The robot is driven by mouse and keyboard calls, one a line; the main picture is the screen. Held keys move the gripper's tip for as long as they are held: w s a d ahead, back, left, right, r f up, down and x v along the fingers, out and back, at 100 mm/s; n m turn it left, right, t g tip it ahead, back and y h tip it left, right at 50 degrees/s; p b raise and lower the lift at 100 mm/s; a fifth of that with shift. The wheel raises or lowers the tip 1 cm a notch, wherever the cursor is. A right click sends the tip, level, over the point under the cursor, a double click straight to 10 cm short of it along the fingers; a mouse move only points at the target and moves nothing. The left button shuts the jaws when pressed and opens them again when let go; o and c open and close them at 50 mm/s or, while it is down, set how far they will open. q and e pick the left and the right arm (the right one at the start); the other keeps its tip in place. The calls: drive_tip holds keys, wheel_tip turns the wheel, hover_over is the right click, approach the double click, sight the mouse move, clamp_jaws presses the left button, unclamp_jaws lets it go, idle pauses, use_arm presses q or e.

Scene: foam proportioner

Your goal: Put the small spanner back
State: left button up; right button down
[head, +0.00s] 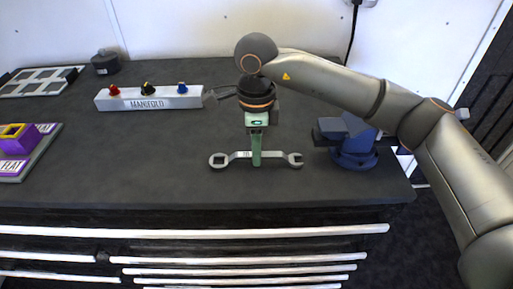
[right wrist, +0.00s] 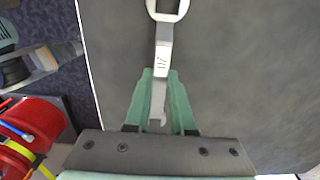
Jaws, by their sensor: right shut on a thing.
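A silver double-ended spanner (head: 278,155) lies crosswise in the middle of the dark worktop in the head view. My right gripper (head: 256,157), with green fingers pointing down, is shut on its shank. In the right wrist view the spanner (right wrist: 163,52) carries a "20" mark, and one head is at the top edge. The green fingers (right wrist: 159,105) are on both sides of the shank there; its other head is not clear. Whether the spanner touches the worktop or hangs just above it, I cannot tell. My left gripper is not in view.
A white MANIFOLD block (head: 150,98) with coloured knobs is behind left. A blue vise (head: 353,145) stands close to the right. A purple block (head: 17,141) on a grey plate is far left. A dark round part (head: 105,62) is at the back. The worktop front left is clear.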

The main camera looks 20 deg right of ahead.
drive_tip(key=shift+f, duration=0.1)
drive_tip(key=c, duration=0.8)
unclamp_jaws()
drive_tip(key=shift+o, duration=0.2)
wheel_tip(320, 180, up, 12)
drive_tip(key=shift+r, duration=0.2)
